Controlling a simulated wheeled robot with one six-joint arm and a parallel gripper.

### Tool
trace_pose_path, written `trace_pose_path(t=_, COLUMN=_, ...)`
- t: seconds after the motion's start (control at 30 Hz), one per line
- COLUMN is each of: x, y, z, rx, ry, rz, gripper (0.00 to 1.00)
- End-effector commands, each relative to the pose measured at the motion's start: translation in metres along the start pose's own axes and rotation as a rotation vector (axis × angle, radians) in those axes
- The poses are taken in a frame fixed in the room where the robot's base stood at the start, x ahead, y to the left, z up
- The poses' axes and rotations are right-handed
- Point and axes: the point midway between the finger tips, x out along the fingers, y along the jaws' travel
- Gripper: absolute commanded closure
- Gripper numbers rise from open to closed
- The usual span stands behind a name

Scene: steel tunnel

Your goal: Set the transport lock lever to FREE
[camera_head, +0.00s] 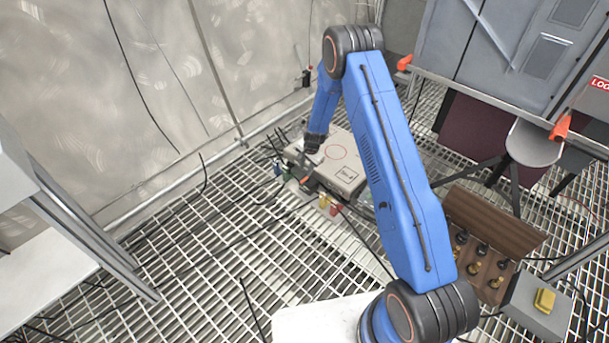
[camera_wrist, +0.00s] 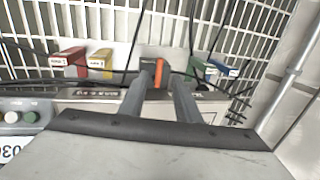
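A grey box (camera_head: 345,178) lies on the grating floor; its lid fills the bottom of the wrist view (camera_wrist: 150,155). An orange piece (camera_wrist: 160,67), which looks like the lever, stands up at the box's far edge in the wrist view, beside a dark block. In the head view it is a small orange spot (camera_head: 304,180) on the box's near side. My gripper (camera_wrist: 163,75) reaches over the box edge with its two grey fingers apart. The orange piece shows between the fingertips; contact cannot be told. Any FREE marking is not readable.
Red (camera_wrist: 73,60) and yellow (camera_wrist: 100,62) tags stand left of the fingers, green (camera_wrist: 196,68) and blue (camera_wrist: 221,70) ones right. Thin black cables cross the area. A brown case (camera_head: 495,225) and a stool (camera_head: 532,145) stand right. Open grating (camera_head: 190,265) lies left.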

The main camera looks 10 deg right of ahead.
Motion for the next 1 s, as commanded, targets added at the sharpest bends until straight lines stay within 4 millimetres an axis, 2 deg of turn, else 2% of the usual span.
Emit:
trace_pose_path(t=0.1, x=-0.024, y=-0.001, z=-0.001, rx=-0.001, ry=0.002, rz=-0.002, gripper=0.7)
trace_pose_path(t=0.3, x=-0.059, y=-0.001, z=-0.001, rx=-0.001, ry=0.002, rz=-0.002, gripper=0.7)
trace_pose_path(t=0.5, x=-0.083, y=0.0, z=0.0, rx=-0.001, ry=0.0, rz=0.0, gripper=0.7)
trace_pose_path(t=0.7, x=-0.092, y=0.0, z=-0.001, rx=0.0, ry=0.001, rz=-0.001, gripper=0.7)
trace_pose_path(t=1.0, x=-0.093, y=0.0, z=-0.001, rx=0.0, ry=0.001, rz=0.0, gripper=0.7)
